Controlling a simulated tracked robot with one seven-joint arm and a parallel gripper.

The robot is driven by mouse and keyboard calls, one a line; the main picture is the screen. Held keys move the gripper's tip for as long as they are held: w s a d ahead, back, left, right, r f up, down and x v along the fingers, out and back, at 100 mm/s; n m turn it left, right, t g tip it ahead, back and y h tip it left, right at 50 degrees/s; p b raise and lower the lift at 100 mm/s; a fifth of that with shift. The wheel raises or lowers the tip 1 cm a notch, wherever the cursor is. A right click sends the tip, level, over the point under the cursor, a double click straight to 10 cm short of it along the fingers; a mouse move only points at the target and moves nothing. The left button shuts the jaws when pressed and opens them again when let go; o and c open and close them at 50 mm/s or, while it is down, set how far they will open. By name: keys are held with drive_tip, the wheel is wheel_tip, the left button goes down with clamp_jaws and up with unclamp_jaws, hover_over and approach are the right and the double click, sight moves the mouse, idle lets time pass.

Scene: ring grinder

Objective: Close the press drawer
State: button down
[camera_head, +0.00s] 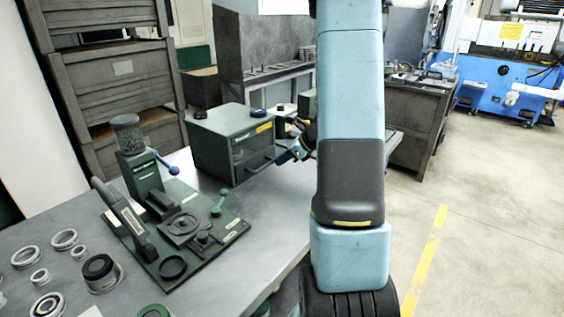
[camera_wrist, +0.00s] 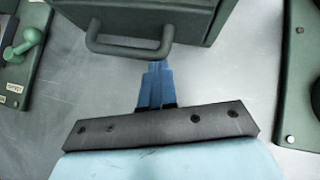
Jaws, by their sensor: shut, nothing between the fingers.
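The dark green press box (camera_head: 215,143) stands on the grey table. A bar handle (camera_head: 258,162) is on its front, to the right in the head view. In the wrist view the green front (camera_wrist: 190,18) is at the top, with the handle (camera_wrist: 125,48) standing out from it. I cannot tell how far the drawer stands out. My gripper (camera_head: 292,153) is partly hidden by my arm in the head view. Its blue fingers (camera_wrist: 156,68) are shut and empty, with tips close to the handle's right end. I cannot tell if they touch it.
A green fixture plate (camera_head: 185,230) with levers stands left of the box. Several metal rings (camera_head: 64,239) lie at the table's left. Another green base (camera_wrist: 300,85) is at the right in the wrist view. Bare table (camera_wrist: 75,90) lies around the fingers.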

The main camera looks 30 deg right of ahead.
drive_tip(key=s+d, duration=0.2)
drive_tip(key=s, duration=0.1)
drive_tip(key=shift+d+f, duration=0.2)
drive_tip(key=shift+d, duration=0.1)
drive_tip(key=v, duration=1)
drive_tip(key=s+a+r+n+g, duration=0.1)
drive_tip(key=s+a+r+n, duration=0.1)
drive_tip(key=a+r+n, duration=0.3)
drive_tip(key=s+a+r+n+g+h, duration=0.1)
drive_tip(key=s+a+r+n, duration=0.15)
drive_tip(key=a, duration=0.35)
drive_tip(key=s+a+r+n+g, duration=0.1)
drive_tip(key=s+a+r+n, duration=0.1)
drive_tip(key=a+n, duration=0.35)
drive_tip(key=s+a+r+n+h, duration=0.2)
drive_tip(key=s+a+r+n, duration=0.1)
drive_tip(key=s+n, duration=0.4)
drive_tip(key=s+a+r+n+t+h, duration=0.1)
drive_tip(key=s+a+r+n+h, duration=0.2)
drive_tip(key=s+a+n, duration=0.3)
drive_tip(key=shift+s+r+n+t, duration=0.3)
drive_tip(key=shift+s+r+n, duration=0.15)
drive_tip(key=shift+s+n, duration=0.35)
drive_tip(key=shift+w, duration=0.2)
